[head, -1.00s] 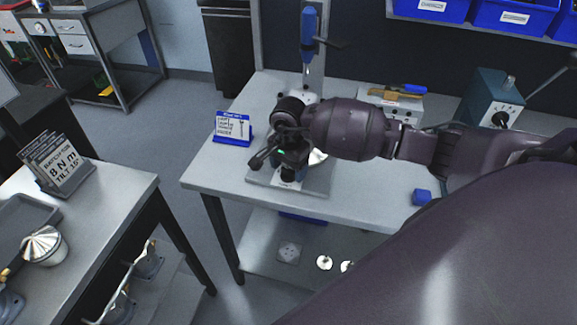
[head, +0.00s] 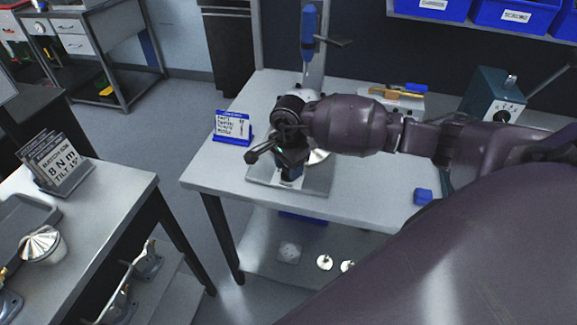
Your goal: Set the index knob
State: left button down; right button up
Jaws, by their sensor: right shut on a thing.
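My right gripper (head: 288,157) is over a grey metal plate (head: 317,182) with a fixture on it, at the front left of the workbench. Its arm comes in from the right. The gripper is shut on a small part of the fixture, which looks like the index knob; the fingers and wrist hide most of it, so its setting cannot be read. A small dark blue part (head: 291,172) shows just below the fingers. A pale round metal part (head: 318,156) of the fixture shows beside the wrist. My left gripper is not in view.
A blue-framed sign (head: 233,127) stands left of the plate. A blue-handled tool (head: 308,28) hangs above the back. A dark box with a dial (head: 494,98) stands at the back right. A small blue block (head: 422,196) lies near the front edge.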

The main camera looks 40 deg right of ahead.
jog(key=m, duration=0.3)
jog(key=shift+m, duration=0.4)
jog(key=m, duration=0.9)
jog(key=shift+r+m, duration=0.1)
jog(key=shift+m, duration=0.2)
jog(key=shift+m+p, duration=0.4)
jog(key=shift+m, duration=0.8)
jog(key=o, duration=0.9)
